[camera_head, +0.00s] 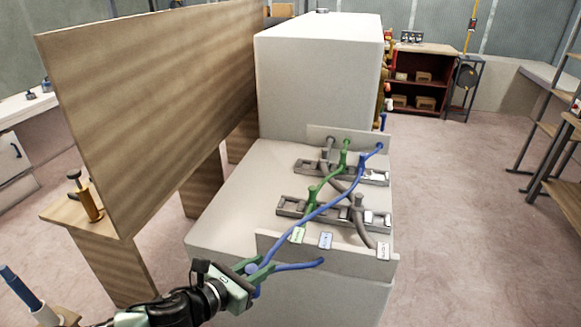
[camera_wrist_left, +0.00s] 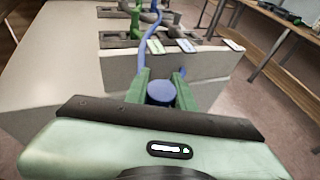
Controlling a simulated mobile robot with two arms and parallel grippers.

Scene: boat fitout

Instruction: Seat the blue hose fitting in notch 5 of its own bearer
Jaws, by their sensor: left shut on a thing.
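My left gripper (camera_head: 252,270) is shut on the blue hose fitting (camera_wrist_left: 160,92), which sits between the green fingers in the left wrist view. It is held in front of the pale block, clear of both bearers. The blue hose (camera_head: 336,200) runs from the back panel across both bearers to the gripper, with a blue tail (camera_head: 300,266) reaching right. The rear bearer (camera_head: 301,166) and front bearer (camera_head: 286,211) are grey notched bars on the block. Notch numbers are not readable. My right gripper is not in view.
A green hose (camera_head: 326,182) and a grey hose (camera_head: 369,232) cross the bearers, with grips standing up at the front one. The front panel (camera_head: 275,246) carries several tags. A tall wooden panel (camera_head: 150,100) stands left. Floor on the right is open.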

